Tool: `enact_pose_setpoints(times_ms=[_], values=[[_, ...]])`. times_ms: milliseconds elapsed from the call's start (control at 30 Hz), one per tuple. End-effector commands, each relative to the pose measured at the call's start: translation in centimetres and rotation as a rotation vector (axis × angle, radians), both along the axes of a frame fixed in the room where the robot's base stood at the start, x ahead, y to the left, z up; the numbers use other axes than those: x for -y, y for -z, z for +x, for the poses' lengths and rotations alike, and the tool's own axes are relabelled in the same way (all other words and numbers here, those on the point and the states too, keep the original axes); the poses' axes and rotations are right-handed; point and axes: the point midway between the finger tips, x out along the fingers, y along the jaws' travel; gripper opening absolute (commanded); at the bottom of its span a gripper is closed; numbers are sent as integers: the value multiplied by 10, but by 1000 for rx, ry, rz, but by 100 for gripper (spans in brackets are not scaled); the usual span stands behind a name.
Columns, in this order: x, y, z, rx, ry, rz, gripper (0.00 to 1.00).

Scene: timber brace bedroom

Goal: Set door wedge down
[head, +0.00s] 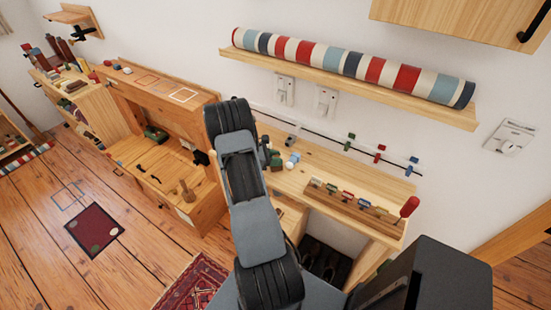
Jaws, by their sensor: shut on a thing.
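My arm rises through the middle of the head view and covers what lies behind it. My gripper does not show; it is hidden by the arm, so I cannot see its jaws or anything in them. I cannot pick out a door wedge with certainty. A small green object (275,160) and a pale blue-and-white one (292,161) stand on the wooden bench (333,165), just right of my arm.
A rack of small coloured items (347,197) and a red-handled tool (409,207) stand on the bench's right part. A striped roll (350,65) lies on the wall shelf above. Left are a wooden desk (150,172) and a dark red floor mat (94,229). Floor between is open.

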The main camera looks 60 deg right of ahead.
Motion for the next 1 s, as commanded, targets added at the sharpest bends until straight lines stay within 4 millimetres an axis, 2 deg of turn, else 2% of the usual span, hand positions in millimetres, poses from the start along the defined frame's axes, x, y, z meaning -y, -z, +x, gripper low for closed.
enact_pose_setpoints(times_ms=[133,167,400,733,1000], values=[[0,4,0,0,0,0,4],[0,3,0,0,0,0,34],[0,3,0,0,0,0,56],[-1,-2,1,0,-1,0,56],[-31,-16,33,3,-4,-2,56]])
